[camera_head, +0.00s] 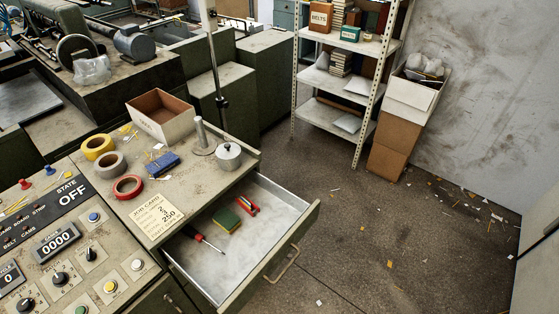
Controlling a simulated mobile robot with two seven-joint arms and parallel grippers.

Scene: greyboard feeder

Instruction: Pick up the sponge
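The sponge (226,221) is a small block with a green top and a yellowish side. It lies on the metal floor of an open drawer (270,241), toward the drawer's rear left part. A screwdriver (207,242) with a red handle lies just left of and below it in the picture. A red tool (247,206), partly blue, lies close by on its upper right. Neither of my grippers shows in the head view.
The worktop above the drawer holds tape rolls (127,187), a blue block (162,165), an open box (160,117) and a lidded metal pot (229,155). A control panel (70,250) is at the lower left. Shelving (345,90) stands behind. The floor right of the drawer is mostly clear.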

